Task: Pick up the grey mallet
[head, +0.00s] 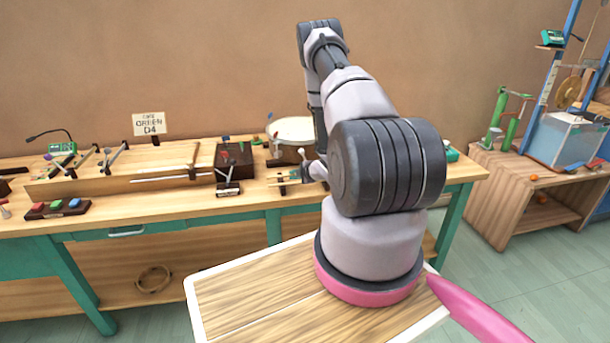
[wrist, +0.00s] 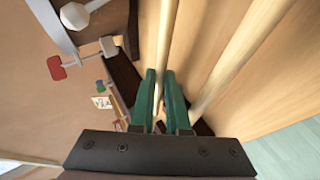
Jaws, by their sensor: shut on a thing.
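My gripper (wrist: 160,73) has green fingers shut on a pale wooden stick (wrist: 164,35), like a mallet handle, in the wrist view. The stick runs up between the fingers and out of the top of the picture. I cannot see a head on it there. A grey round-headed piece (wrist: 75,15) shows at the top left of the wrist view, apart from my fingers. In the head view a small grey knob (head: 301,152) stands by the end of my arm. I cannot tell whether it belongs to the held stick. My arm hides much of that spot.
A second pale bar (wrist: 240,55) lies right of my fingers. A wooden stand (head: 497,200) with a clear tank is at the right.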

